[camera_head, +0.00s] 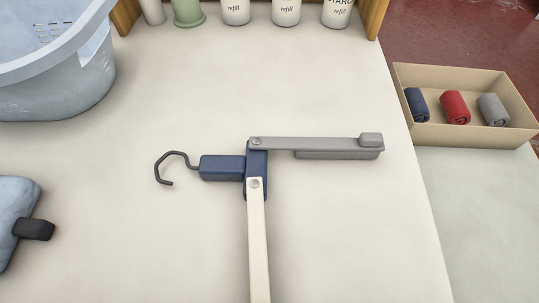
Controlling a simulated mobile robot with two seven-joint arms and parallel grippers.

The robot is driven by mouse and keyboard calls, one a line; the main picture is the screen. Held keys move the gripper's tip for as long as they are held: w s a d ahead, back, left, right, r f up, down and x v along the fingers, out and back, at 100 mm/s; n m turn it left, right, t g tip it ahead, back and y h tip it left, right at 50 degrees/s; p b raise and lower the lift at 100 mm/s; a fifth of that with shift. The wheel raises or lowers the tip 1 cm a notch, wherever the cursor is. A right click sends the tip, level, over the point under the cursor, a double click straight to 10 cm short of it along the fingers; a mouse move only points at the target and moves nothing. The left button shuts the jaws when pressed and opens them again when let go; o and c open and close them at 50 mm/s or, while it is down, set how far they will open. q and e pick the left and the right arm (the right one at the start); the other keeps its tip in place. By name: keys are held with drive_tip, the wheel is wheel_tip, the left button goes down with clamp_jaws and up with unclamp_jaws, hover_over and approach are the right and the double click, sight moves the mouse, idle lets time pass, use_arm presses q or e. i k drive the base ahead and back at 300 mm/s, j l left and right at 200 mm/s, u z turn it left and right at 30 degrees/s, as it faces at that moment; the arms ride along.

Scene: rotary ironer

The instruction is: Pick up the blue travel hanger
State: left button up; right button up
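The blue travel hanger (222,168) lies flat on the pale tabletop near the middle of the view. Its dark hook (170,165) points left. A grey arm (320,145) is pivoted at the blue body and reaches right, with a raised grey block at its far end. A cream arm (258,245) is pivoted on the same body and runs toward me, out of the bottom edge. Neither of my grippers shows in this view.
A light blue basket (85,85) stands at the upper left. A light blue item with a black end (35,229) lies at the left edge. White refill containers (286,12) line the back. A beige bin (465,136) with rolled cloths sits at right. Table around the hanger is clear.

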sight(211, 167)
drive_tip(key=k, duration=0.3)
drive_tip(key=l+u, duration=0.2)
drive_tip(key=l, duration=0.15)
drive_tip(key=k+l+u, duration=0.2)
drive_tip(key=l, duration=0.15)
drive_tip(key=k+l+u, duration=0.2)
drive_tip(key=l, duration=0.15)
drive_tip(key=i+l, duration=0.05)
drive_tip(key=i, duration=0.05)
